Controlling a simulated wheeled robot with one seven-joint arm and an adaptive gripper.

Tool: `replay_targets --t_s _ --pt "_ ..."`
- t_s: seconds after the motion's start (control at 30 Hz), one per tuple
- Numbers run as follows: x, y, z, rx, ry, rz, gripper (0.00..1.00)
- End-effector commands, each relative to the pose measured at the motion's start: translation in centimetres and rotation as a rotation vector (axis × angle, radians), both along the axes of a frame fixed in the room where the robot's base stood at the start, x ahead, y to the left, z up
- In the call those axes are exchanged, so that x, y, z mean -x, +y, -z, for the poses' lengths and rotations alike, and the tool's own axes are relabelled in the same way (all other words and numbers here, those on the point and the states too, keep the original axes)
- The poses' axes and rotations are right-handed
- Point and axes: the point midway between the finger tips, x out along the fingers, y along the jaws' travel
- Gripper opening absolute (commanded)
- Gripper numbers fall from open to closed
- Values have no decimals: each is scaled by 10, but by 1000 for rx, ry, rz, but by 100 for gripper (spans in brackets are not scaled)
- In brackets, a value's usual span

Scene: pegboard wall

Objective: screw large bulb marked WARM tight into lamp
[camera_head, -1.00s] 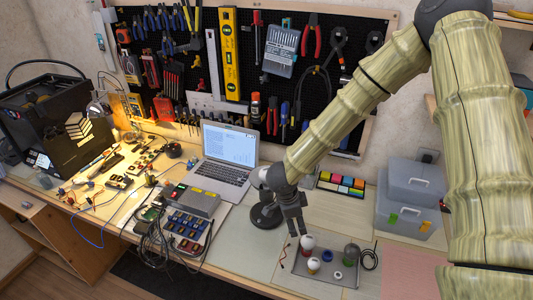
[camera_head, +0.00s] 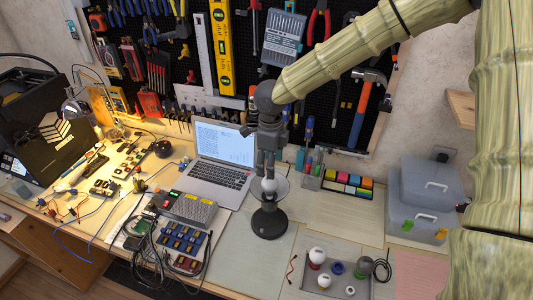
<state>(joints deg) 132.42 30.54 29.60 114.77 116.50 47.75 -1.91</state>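The lamp has a round black base (camera_head: 269,222) and a clear, dish-like shade (camera_head: 284,188). It stands on the table in front of the laptop. A white bulb (camera_head: 270,186) shows upright at the lamp's top, inside the shade. My gripper (camera_head: 268,174) points straight down over the lamp, with its fingertips at the bulb's top. I cannot tell whether the fingers press on the bulb or stand apart from it. No WARM marking is readable.
The tray also holds a blue ring (camera_head: 337,267), a small white ring and a dark green piece (camera_head: 363,268). The open laptop (camera_head: 223,155) stands close behind left of the lamp. A pen holder (camera_head: 310,176) stands at right. Cables and a switch box (camera_head: 184,207) lie left.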

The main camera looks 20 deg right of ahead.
Motion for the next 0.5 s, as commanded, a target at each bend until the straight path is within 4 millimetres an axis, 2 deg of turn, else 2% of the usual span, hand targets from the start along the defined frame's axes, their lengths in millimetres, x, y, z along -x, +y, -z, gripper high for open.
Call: replay_targets --t_s 0.27,0.5 --pt "0 0 14 0 0 0 64" --pt "0 0 35 1 -1 -1 64"
